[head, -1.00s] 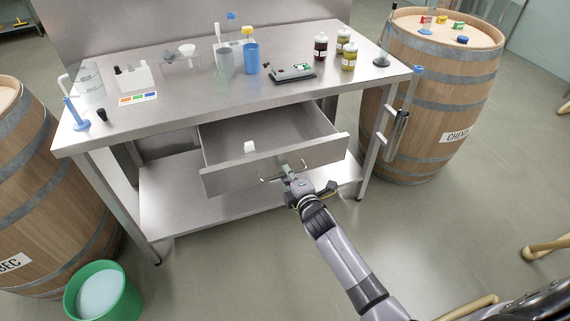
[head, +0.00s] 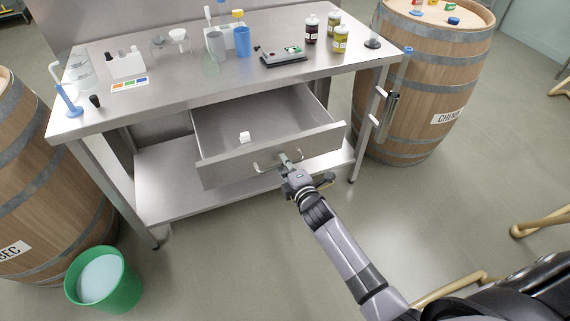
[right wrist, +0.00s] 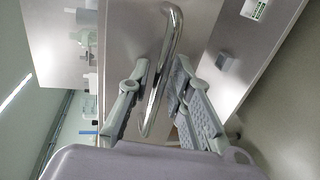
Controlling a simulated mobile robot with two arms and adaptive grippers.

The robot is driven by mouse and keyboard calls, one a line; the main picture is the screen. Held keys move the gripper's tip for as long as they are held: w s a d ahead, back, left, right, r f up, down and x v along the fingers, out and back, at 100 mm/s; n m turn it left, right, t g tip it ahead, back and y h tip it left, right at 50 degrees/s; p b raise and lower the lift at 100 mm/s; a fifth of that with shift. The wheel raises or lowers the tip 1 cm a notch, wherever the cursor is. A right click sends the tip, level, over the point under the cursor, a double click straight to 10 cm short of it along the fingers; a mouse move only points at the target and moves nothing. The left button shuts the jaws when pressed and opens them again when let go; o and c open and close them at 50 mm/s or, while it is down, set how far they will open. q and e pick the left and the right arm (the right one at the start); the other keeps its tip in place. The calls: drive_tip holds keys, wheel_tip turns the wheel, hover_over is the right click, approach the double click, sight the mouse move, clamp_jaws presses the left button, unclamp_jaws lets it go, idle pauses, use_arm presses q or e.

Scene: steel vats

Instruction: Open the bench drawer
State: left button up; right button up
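The bench drawer (head: 220,170) is pulled well out from under the steel bench top. My right gripper (head: 287,159) is at the handle. In the right wrist view its two fingers (right wrist: 160,80) stand apart on either side of the bar, with visible gaps, so it looks open around the handle. My left gripper is out of view.
The steel bench (head: 190,95) carries bottles, cups and a scale-like device (head: 283,56). Wooden barrels stand left (head: 40,180) and right (head: 425,95). A green bucket (head: 125,290) is on the floor at front left. The floor before the drawer is clear.

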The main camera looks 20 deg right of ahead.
drive_tip(key=shift+o, duration=0.8)
drive_tip(key=v, duration=1.2)
drive_tip(key=s+f+m+g, duration=0.2)
drive_tip(key=s+f, duration=0.2)
drive_tip(key=f, duration=0.5)
drive_tip(key=s+f+m+g, duration=0.3)
drive_tip(key=s+f, duration=0.1)
drive_tip(key=f, duration=0.6)
drive_tip(key=s+f+m+g, duration=0.2)
drive_tip(key=s+f, duration=0.3)
drive_tip(key=f, duration=0.4)
drive_tip(key=s+f+m+g, duration=0.2)
drive_tip(key=s+f, duration=0.3)
drive_tip(key=s, duration=0.4)
drive_tip(key=s+d+f+m+g, duration=0.1)
drive_tip(key=s+f+m+g, duration=0.2)
drive_tip(key=s+f, duration=0.3)
drive_tip(key=s+f+m+g, duration=0.2)
drive_tip(key=s+f+m, duration=0.2)
drive_tip(key=s, duration=1)
wheel_tip(320, 180, down, 2)
drive_tip(key=shift+s+d+f+g+h, duration=0.1)
drive_tip(key=shift+s+d+g+h, duration=0.2)
drive_tip(key=shift+d, duration=0.1)
